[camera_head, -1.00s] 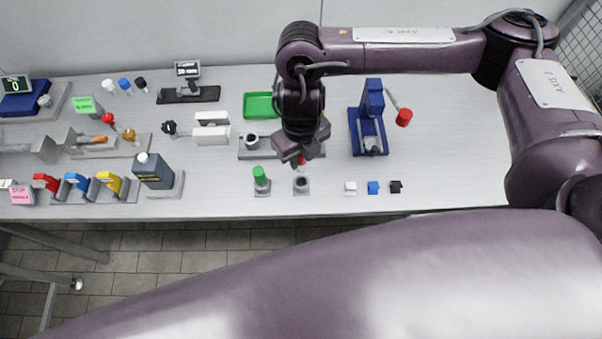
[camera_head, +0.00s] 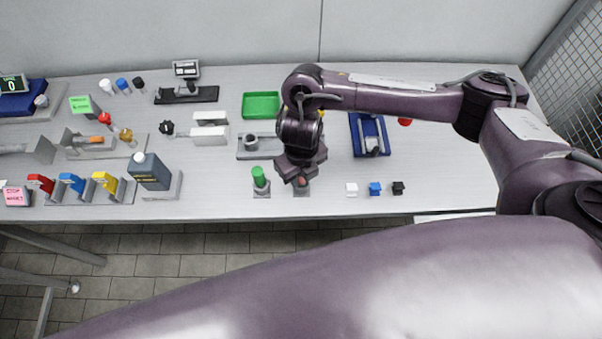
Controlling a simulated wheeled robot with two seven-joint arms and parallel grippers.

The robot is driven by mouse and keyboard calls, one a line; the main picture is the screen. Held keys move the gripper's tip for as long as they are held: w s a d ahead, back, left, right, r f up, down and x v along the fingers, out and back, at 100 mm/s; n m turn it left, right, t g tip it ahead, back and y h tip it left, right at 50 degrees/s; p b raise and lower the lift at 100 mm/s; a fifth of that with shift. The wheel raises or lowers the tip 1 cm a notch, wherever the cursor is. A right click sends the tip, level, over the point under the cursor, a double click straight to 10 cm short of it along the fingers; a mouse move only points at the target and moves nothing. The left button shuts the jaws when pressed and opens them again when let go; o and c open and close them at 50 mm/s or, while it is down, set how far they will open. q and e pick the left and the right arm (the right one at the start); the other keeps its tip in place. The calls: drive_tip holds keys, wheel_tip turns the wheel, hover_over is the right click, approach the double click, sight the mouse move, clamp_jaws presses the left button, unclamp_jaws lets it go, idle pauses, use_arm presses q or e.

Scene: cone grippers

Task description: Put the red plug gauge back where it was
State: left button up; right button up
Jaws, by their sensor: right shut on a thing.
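My right gripper (camera_head: 300,178) points down near the front of the table, shut on the red plug gauge (camera_head: 302,181). Only a small red part of the gauge shows between the fingers. A grey holder (camera_head: 302,191) stands directly below the gripper and is partly hidden by it. I cannot tell whether the gauge is inside the holder or just above it. A green plug gauge (camera_head: 258,176) stands upright in a similar grey holder (camera_head: 262,192) just to the left. My left gripper is not in view.
A green tray (camera_head: 261,105) and a blue fixture (camera_head: 357,147) stand behind. A dark bottle (camera_head: 149,171) stands left. The front table edge is close to the holders.

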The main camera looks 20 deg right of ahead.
drive_tip(key=shift+f, duration=0.25)
drive_tip(key=o, duration=0.9)
drive_tip(key=shift+r, duration=0.1)
drive_tip(key=shift+r+p, duration=0.3)
drive_tip(key=shift+r, duration=0.15)
wheel_tip(320, 180, up, 10)
drive_tip(key=shift+r+p, duration=0.1)
drive_tip(key=shift+p, duration=0.85)
drive_tip(key=shift+r, duration=0.65)
drive_tip(key=shift+s+f, duration=0.1)
